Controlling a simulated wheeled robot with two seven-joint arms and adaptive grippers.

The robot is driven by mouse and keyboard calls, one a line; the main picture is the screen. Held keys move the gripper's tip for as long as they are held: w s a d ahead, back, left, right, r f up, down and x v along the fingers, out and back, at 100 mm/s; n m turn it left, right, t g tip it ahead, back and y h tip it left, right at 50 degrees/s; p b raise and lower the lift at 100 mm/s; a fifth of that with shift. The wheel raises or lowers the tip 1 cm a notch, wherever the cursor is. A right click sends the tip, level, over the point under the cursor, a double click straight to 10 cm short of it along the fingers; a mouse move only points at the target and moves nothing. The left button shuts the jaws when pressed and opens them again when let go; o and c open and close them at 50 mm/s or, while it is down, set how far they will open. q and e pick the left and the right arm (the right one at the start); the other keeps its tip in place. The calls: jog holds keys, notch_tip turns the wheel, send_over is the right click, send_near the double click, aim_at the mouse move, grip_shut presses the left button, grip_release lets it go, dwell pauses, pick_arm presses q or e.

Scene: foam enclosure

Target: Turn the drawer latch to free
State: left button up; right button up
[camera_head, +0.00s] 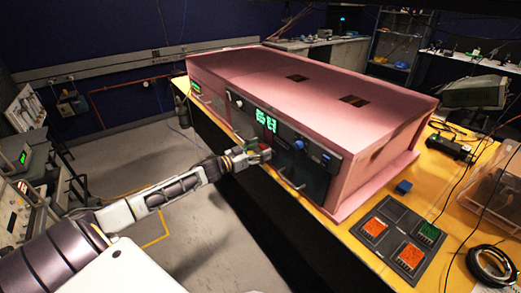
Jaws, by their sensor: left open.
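A pink foam enclosure (310,83) stands on the yellow-topped bench, with dark panels along its front. A green lit display (266,120) sits on the front panel, with a blue knob (298,145) to its right and another blue fitting (326,157) further right. A silver bar handle (290,181) is on the lower front. My left gripper (264,153) is open at the front panel, below the display and left of the blue knob. Its fingers cover part of the panel, and contact cannot be told. Which fitting is the drawer latch is not clear. My right gripper is not in view.
A dark tray with orange and green blocks (408,255) lies at the bench's front right, with a small blue block (404,187) nearby. The floor (130,160) left of the bench is open.

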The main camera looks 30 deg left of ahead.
pick_arm(q)
jog(key=shift+w+d, duration=0.1)
jog(key=shift+w, duration=0.1)
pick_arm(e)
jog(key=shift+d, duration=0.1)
pick_arm(q)
jog(key=c, duration=1)
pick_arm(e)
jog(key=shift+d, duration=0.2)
